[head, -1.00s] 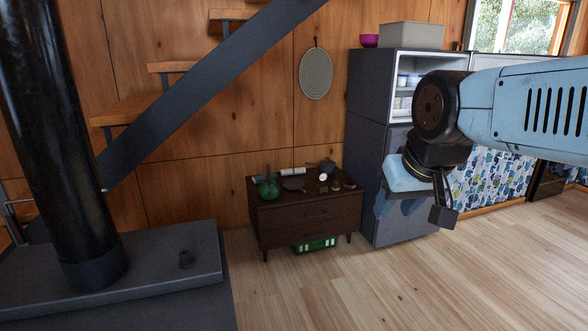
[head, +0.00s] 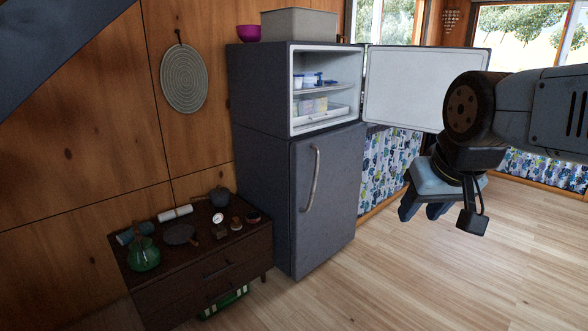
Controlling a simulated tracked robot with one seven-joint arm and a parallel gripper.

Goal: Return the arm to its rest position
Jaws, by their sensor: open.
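My gripper (head: 423,210) hangs at the right of the head view, at the end of my blue-grey arm, pointing down. Its two blue fingers are apart with nothing seen between them. It is in front of the open floor and the patterned curtain, touching nothing that I can see. The arm is bent and reaches in from the right edge.
A dark fridge (head: 322,200) stands in the middle, its upper door (head: 425,88) open to the right, behind my arm. Items sit on its shelves. A low dark dresser (head: 200,270) with several small objects stands at left. Wooden floor (head: 430,285) is clear at right.

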